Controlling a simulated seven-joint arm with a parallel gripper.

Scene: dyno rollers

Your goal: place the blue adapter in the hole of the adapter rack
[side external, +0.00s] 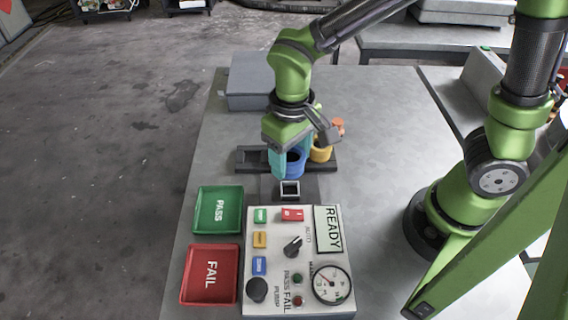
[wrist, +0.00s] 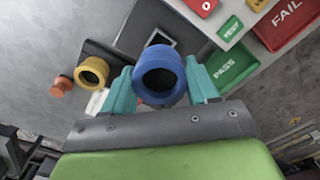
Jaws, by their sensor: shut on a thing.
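My gripper (side external: 290,160) has teal fingers and is shut on the blue adapter (side external: 296,163), a ring with an open bore. In the wrist view the blue adapter (wrist: 159,74) sits between the two fingers. The dark adapter rack (side external: 328,166) lies under and behind it in the side view. A square opening shows at the rack's left end. A yellow adapter (side external: 320,152) stands at the rack's right part and also shows in the wrist view (wrist: 91,72). I cannot tell whether the blue adapter touches the rack, since the gripper and adapter cover its middle.
A small square socket (side external: 290,189) stands in front of the rack, beside the control panel (side external: 270,275). A green PASS tray (side external: 218,211) and red FAIL tray (side external: 210,274) lie at left. An orange piece (side external: 338,125) is behind the yellow adapter. A grey box (side external: 250,80) stands behind.

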